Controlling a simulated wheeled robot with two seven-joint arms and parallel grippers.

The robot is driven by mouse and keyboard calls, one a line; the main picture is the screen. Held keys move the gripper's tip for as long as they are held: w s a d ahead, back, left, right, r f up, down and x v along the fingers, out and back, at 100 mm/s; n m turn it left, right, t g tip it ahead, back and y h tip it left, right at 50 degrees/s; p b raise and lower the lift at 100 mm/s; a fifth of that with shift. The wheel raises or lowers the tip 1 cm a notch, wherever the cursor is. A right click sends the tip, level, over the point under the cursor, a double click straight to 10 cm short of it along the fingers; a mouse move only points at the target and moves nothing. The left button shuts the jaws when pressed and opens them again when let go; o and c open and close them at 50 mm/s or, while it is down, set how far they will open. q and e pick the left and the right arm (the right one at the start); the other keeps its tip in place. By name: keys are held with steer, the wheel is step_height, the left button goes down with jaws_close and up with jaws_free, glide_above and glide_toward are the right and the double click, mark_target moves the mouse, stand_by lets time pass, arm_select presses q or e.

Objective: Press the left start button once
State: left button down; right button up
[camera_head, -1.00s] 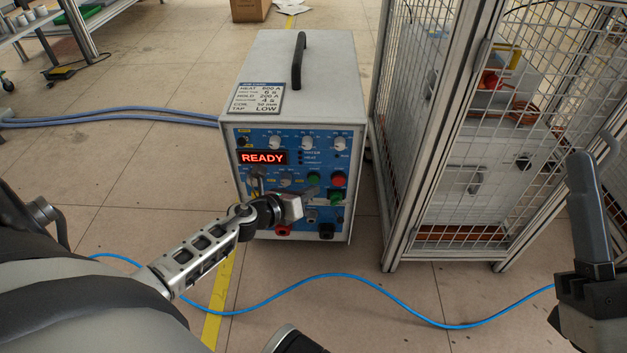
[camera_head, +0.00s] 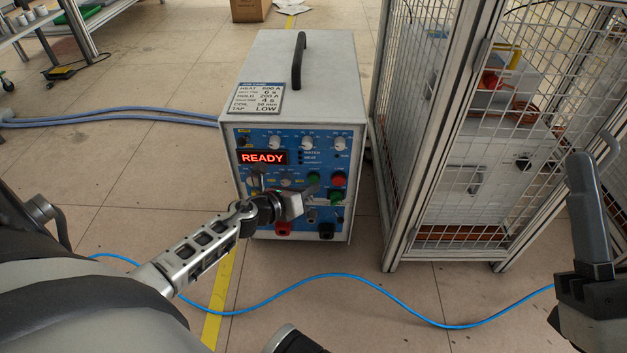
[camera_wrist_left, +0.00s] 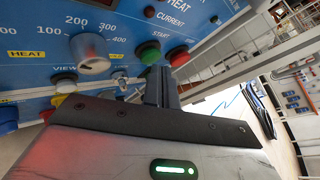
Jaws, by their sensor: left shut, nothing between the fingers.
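The grey power unit (camera_head: 300,75) has a blue front panel with a red READY display (camera_head: 262,158). A green button (camera_head: 313,178) sits left of a red button (camera_head: 339,179) on the panel. In the left wrist view a green button (camera_wrist_left: 148,54) under the word START is beside a red button (camera_wrist_left: 177,57). My left gripper (camera_head: 316,189) is shut and empty in front of the panel, just below the left green button. In the left wrist view its fingertips (camera_wrist_left: 160,70) overlap the green button's lower right edge; I cannot tell whether they touch.
Another green button (camera_head: 336,196) lies below the red one. Several knobs surround the buttons. A wire-mesh cage (camera_head: 455,130) stands close on the right. A blue cable (camera_head: 340,277) runs across the floor in front.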

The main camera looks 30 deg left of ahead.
arm_select(q)
steer(key=shift+w+a, duration=0.25)
steer(key=shift+w, duration=0.1)
stand_by(0.7)
steer(key=shift+s+d, duration=0.45)
steer(key=shift+s, duration=0.25)
steer(key=s+d, duration=0.1)
steer(key=s, duration=0.2)
steer(key=s+d+p, duration=0.1)
steer(key=shift+s+d, duration=0.15)
steer(key=shift+d, duration=0.15)
stand_by(0.9)
